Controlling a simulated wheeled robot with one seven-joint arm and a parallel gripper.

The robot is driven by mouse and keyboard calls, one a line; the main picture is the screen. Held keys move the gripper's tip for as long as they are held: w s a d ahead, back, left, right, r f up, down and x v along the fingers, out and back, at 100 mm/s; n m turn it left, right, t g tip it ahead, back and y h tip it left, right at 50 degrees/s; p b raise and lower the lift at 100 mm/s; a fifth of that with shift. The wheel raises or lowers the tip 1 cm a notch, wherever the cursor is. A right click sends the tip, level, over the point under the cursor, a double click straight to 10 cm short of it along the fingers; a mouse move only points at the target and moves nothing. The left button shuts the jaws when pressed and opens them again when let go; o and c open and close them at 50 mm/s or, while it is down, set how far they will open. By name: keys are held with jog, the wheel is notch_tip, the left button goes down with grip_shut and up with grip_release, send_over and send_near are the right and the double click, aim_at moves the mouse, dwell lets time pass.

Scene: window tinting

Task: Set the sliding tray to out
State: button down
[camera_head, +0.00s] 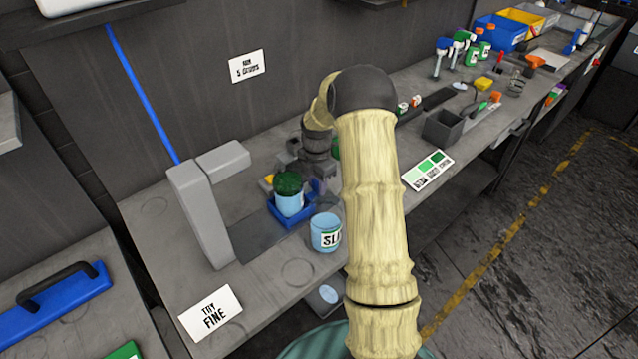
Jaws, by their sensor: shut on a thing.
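The sliding tray (291,219) is a small blue tray at the far end of a dark flat strip (258,240) on the grey bench. A light blue cup with a rough dark green top (289,194) stands in it. My gripper (317,184) is at the tray's back right side, low over the bench, and is shut on it. The fingertips and the exact contact are partly hidden behind the cup and among dark parts. My pale, ribbed arm crosses the middle of the view and hides the bench to the right of the tray.
A light blue cup marked "SLI" (326,232) stands just in front of the tray, beside my arm. A tall grey block (200,215) stands at left. A "TRY FINE" card (211,312) lies at the near edge. A grey open box (443,128) and several bottles stand farther right.

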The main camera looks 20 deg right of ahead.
jog(key=shift+w+d+r, duration=0.2)
jog(key=shift+d, duration=0.05)
jog(key=c, duration=1.2)
grip_release()
jog(key=shift+c, duration=0.2)
jog(key=shift+o, duration=1.2)
jog(key=shift+d+f, duration=0.1)
jog(key=shift+s, duration=0.1)
notch_tip(320, 180, up, 17)
jog(key=b, duration=0.1)
jog(key=shift+r, duration=0.2)
